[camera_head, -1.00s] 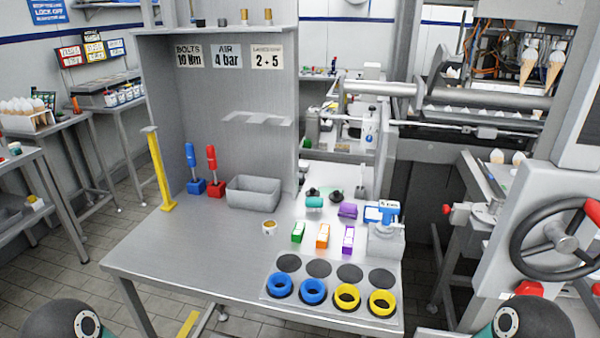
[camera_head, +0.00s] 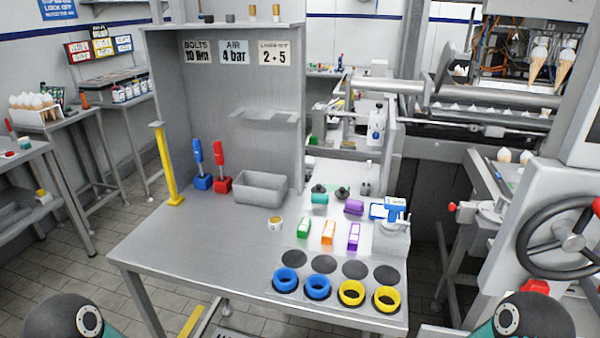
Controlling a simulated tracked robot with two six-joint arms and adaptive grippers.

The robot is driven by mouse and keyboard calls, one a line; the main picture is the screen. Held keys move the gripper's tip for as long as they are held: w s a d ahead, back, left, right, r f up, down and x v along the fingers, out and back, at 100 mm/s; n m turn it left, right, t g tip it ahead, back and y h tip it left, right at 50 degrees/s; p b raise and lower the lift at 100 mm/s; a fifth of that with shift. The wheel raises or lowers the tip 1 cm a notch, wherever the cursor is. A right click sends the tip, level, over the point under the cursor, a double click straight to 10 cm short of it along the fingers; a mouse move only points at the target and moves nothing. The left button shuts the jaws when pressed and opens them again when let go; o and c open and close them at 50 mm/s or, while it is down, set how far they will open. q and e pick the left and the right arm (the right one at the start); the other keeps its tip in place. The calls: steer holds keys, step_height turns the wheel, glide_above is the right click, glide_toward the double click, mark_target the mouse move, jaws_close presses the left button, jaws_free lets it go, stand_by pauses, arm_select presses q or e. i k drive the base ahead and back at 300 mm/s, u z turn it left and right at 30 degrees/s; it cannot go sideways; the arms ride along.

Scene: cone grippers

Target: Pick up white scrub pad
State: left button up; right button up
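I cannot pick out a white scrub pad for certain in the head view. The grey metal workbench (camera_head: 190,255) holds several small items on its right half. A teal piece (camera_head: 320,198) and a purple piece (camera_head: 354,207) lie there near dark round knobs. In front of them stand a green-and-white block (camera_head: 304,228), an orange-and-white block (camera_head: 328,232) and a purple-and-white block (camera_head: 353,236). Neither gripper is in view. Only rounded parts of my arms show at the bottom left and bottom right corners.
Blue rings (camera_head: 317,287) and yellow rings (camera_head: 351,292) sit along the bench's front right. A grey bin (camera_head: 262,188), a small cup (camera_head: 275,223) and a yellow post (camera_head: 166,165) stand farther back. The bench's front left is clear. A handwheel (camera_head: 563,238) is at the right.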

mark_target(310, 163)
steer(key=z, duration=0.15)
steer(key=i, duration=0.15)
steer(key=u, duration=2)
steer(key=i, duration=4.25)
steer(key=z, duration=0.55)
